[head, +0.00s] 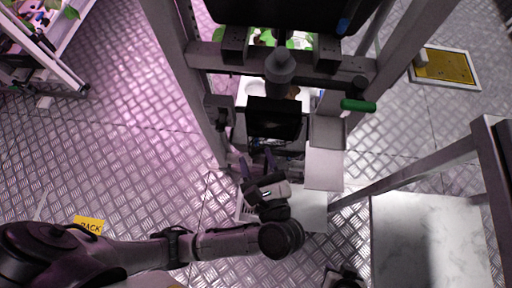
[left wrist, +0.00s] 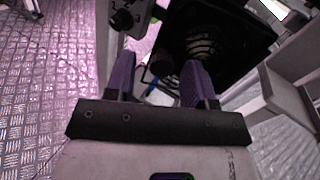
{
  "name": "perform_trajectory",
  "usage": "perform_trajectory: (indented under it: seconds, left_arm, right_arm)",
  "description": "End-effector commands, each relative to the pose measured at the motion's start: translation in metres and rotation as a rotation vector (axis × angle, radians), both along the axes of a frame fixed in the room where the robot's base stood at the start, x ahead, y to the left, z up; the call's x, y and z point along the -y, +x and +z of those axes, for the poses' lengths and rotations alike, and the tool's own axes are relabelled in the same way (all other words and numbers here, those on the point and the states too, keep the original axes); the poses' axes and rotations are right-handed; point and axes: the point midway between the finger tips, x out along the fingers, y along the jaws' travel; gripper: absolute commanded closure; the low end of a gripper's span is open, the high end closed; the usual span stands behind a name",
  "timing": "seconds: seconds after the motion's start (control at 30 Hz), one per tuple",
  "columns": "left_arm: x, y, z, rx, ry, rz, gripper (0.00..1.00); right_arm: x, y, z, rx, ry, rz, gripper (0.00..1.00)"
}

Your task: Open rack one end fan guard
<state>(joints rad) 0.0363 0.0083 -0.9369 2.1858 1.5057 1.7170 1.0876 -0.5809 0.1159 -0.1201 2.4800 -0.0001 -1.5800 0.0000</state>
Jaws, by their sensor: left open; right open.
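The rack end (head: 193,90) is a grey metal frame in the upper middle of the head view. A black square housing (head: 274,118) sits low in this frame. In the left wrist view, a black square fan unit (left wrist: 232,42) with pale curved guard rings (left wrist: 203,42) is just beyond the fingers. My left gripper (head: 258,162) is open below the housing in the head view. Its purple fingers (left wrist: 157,75) are apart with nothing clearly held; contact with the guard cannot be told. My right gripper (head: 345,275) is partly visible at the bottom edge, open.
A green handle (head: 358,105) sticks out at the frame's right. A grey box (head: 325,155) stands beside the housing. A white-topped table (head: 425,235) is at the lower right. A yellow floor plate (head: 446,66) lies at upper right. The patterned floor at left is mostly clear.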

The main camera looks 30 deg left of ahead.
Motion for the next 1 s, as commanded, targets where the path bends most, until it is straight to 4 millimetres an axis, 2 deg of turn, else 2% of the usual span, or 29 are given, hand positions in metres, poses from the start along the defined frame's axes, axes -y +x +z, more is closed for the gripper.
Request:
perform_trajectory:
  seconds: [0.5,1.0]
  left_arm:
    - [-0.0072,0.0071,0.0007,0.001,-0.001,0.000,0.51]
    - [-0.0070,0.0070,0.0005,0.001,-0.001,-0.001,0.99]
  right_arm:
    - [0.0022,0.0002,-0.0039,0.000,-0.008,0.005,0.55]
    - [0.0019,0.0003,-0.0038,0.001,-0.007,0.004,0.55]
